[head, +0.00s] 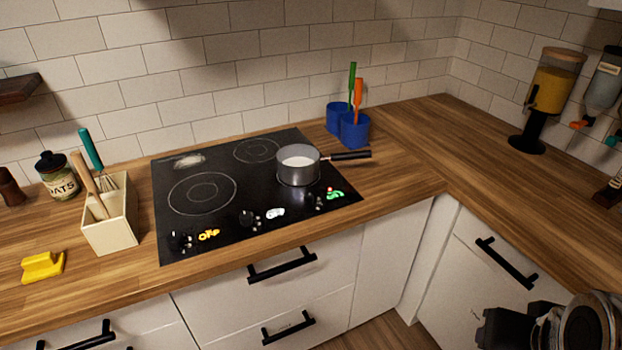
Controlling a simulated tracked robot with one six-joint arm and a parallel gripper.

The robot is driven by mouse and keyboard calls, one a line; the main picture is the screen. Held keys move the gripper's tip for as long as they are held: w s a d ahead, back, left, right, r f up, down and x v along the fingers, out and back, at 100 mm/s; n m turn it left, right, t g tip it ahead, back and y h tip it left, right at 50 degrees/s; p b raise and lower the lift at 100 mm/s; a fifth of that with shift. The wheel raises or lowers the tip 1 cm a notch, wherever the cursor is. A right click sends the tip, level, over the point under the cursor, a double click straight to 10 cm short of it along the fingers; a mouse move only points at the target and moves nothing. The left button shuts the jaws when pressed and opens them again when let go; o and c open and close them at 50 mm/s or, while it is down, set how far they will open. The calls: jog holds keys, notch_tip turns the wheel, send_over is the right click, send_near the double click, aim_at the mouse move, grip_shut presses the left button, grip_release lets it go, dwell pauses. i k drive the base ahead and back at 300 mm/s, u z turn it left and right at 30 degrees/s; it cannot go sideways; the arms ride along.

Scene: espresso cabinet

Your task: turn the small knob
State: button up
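The black cooktop (230,165) is set into the wooden counter. Along its front edge are small dark controls that look like knobs: one at the left (182,240), one in the middle (247,218) and one at the right (319,202). Yellow (209,235), white (275,213) and green (335,195) markings lie beside them. I cannot tell which one is the small knob, nor how any is turned. Part of my arm shows at the bottom right corner, well away from the cooktop. No gripper fingers can be made out there.
A grey pot (298,172) with white contents stands on the right burner, handle pointing right. Blue utensil cups (354,131) are behind it. A cream utensil holder (110,234) and yellow object (43,266) stand left. A dispenser (552,90) is at the far right. The right counter is mostly clear.

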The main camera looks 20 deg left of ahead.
aim_at(309, 197)
jog(key=u, duration=0.3)
jog(key=i, duration=0.75)
jog(key=u, duration=0.85)
jog(key=i, duration=0.65)
jog(key=u, duration=0.45)
